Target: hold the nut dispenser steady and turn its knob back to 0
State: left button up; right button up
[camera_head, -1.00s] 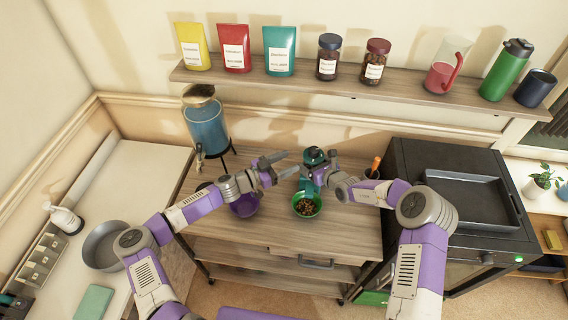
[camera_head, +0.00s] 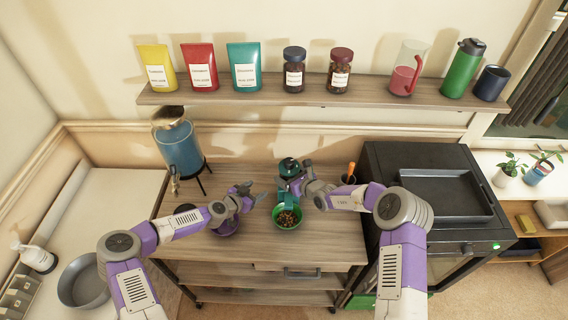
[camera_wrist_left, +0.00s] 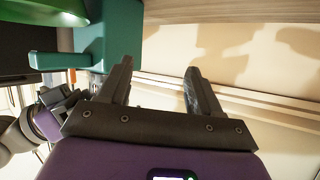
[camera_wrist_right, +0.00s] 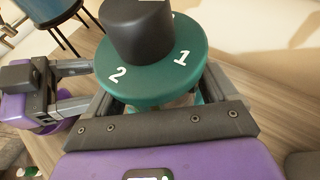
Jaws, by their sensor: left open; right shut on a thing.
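The nut dispenser (camera_head: 287,168) stands on the wooden cart, with a dark knob on a teal cap. In the right wrist view the knob (camera_wrist_right: 140,32) sits above a teal dial (camera_wrist_right: 150,84) marked 2 and 1; the knob's pointing direction is unclear. My right gripper (camera_head: 289,184) is shut on the dispenser's body below the dial. My left gripper (camera_head: 252,192) is open and empty, left of the dispenser and apart from it. The left wrist view shows the teal dispenser part (camera_wrist_left: 110,38) beyond its fingers. A green bowl (camera_head: 277,222) with nuts sits in front of the dispenser.
A purple bowl (camera_head: 226,228) is partly hidden under my left arm. A blue drink dispenser (camera_head: 178,146) stands at the cart's back left. An orange-handled tool in a dark cup (camera_head: 348,179) and a black oven (camera_head: 425,160) are on the right. The cart's front is clear.

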aim_at(289, 163)
pick_arm(q)
jog(key=w+a+r+t, duration=0.4)
jog(key=r, duration=0.2)
jog(key=s+d+r+m+g+h, duration=0.5)
jog(key=s+r+g+h, duration=0.15)
jog(key=h, duration=0.25)
jog(key=shift+g, duration=0.35)
jog(key=x, duration=1.1)
jog(key=shift+w+d+r, duration=0.1)
jog(key=shift+w+d, duration=0.1)
jog(key=shift+w, duration=0.2)
jog(key=c, duration=1)
